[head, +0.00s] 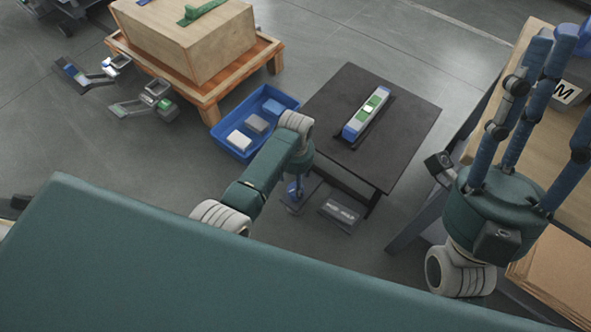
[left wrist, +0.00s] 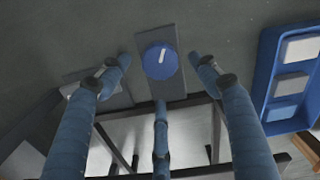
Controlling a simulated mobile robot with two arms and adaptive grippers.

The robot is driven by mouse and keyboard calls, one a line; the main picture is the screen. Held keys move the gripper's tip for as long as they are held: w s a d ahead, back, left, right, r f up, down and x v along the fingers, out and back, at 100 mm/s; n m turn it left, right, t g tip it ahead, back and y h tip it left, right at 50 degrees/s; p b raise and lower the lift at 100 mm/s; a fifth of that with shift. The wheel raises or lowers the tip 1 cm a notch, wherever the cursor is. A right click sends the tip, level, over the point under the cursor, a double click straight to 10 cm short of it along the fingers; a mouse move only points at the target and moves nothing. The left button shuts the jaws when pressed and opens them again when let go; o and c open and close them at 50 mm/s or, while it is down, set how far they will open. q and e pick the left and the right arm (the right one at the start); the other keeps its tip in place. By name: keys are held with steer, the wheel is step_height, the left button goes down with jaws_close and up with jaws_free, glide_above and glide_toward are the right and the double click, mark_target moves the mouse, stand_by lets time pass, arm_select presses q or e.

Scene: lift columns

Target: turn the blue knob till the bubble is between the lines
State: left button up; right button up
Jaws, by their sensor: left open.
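The blue knob (left wrist: 158,61), round with a white pointer mark, sits on a grey plate (left wrist: 174,35) in the left wrist view. Its pointer is nearly upright in the picture, leaning slightly right. My left gripper (left wrist: 159,76) is open, with its blue fingers spread left, right and below the knob, apart from it in the picture. In the head view the left gripper (head: 297,189) is mostly hidden under its arm. The spirit level (head: 352,131) lies on the dark platform (head: 332,105). A pale bubble (head: 369,108) shows in its green vial; the lines are too small to read. My right gripper (head: 540,75) is open and empty.
A blue bin (head: 239,153) with several blocks stands left of the platform. Behind it is a wooden crate (head: 222,50) on a low pallet (head: 268,52). A wooden bench (head: 487,115) is at the right, close to my right gripper.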

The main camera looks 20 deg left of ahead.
arm_select(q)
step_height(320, 180, up, 7)
stand_by(0.3)
stand_by(0.4)
